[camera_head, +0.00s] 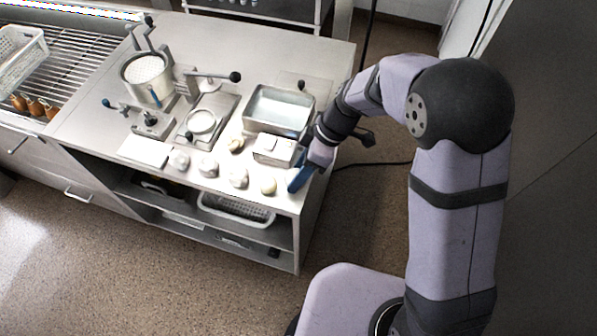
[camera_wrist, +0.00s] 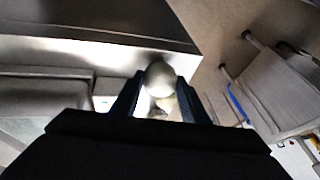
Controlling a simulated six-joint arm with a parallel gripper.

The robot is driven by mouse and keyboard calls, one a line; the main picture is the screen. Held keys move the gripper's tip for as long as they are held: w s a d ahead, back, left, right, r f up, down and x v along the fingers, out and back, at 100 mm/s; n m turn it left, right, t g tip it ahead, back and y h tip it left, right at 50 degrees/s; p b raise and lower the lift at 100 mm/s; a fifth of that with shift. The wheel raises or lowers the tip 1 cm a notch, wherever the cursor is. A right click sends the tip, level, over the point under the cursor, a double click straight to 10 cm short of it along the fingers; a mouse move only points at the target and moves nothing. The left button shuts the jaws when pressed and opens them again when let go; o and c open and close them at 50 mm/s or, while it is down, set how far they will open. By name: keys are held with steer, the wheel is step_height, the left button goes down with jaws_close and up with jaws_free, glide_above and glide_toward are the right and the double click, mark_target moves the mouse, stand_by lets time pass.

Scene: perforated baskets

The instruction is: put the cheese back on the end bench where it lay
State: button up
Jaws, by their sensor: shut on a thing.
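My gripper (camera_head: 299,180) has blue fingers and is low over the right front corner of the steel bench (camera_head: 318,62). In the wrist view its two fingers are closed on a pale, round cheese (camera_wrist: 158,78) at their tips. In the head view the fingers hide the held cheese, or I cannot make it out. A cream round piece (camera_head: 268,186) shows just left of the fingers, near the front edge. More pale rounds, (camera_head: 239,177) and (camera_head: 208,167), sit in a row further left, and a yellowish one (camera_head: 236,145) sits behind them.
A steel tray (camera_head: 278,109) and a small metal box (camera_head: 275,149) stand close behind my gripper. A press with a perforated pot (camera_head: 147,79) and a round-plated device (camera_head: 201,122) are further left. A white board (camera_head: 145,151) lies at the front. A white basket (camera_head: 235,208) is on the shelf below.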

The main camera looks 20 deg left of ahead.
steer(key=shift+f, duration=0.1)
steer(key=o, duration=1.2)
steer(key=shift+r+p, duration=2.3)
steer(key=shift+r, duration=1.7)
